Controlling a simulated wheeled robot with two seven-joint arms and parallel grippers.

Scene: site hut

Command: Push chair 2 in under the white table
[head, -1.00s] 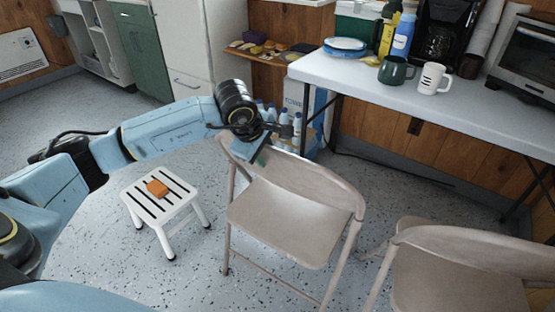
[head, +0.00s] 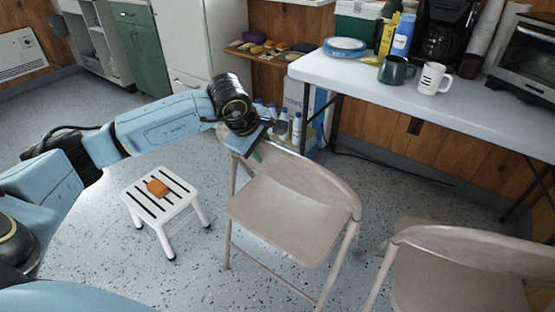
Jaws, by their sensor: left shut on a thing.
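Two beige folding chairs stand in front of the white table (head: 345,78). One chair (head: 285,220) is in the middle, and the other chair (head: 455,265) is at the lower right, cut off by the picture edge. I see no number on either. My left gripper (head: 252,150) is shut on the top of the middle chair's backrest, at its left end. The fingertips are partly hidden by the wrist. The middle chair's seat is out on open floor, clear of the table top. My right gripper is not in view.
Bottles (head: 297,128) and a box stand under the table's left end. A green mug (head: 396,70) and a white mug (head: 433,78) are near the table's front edge.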

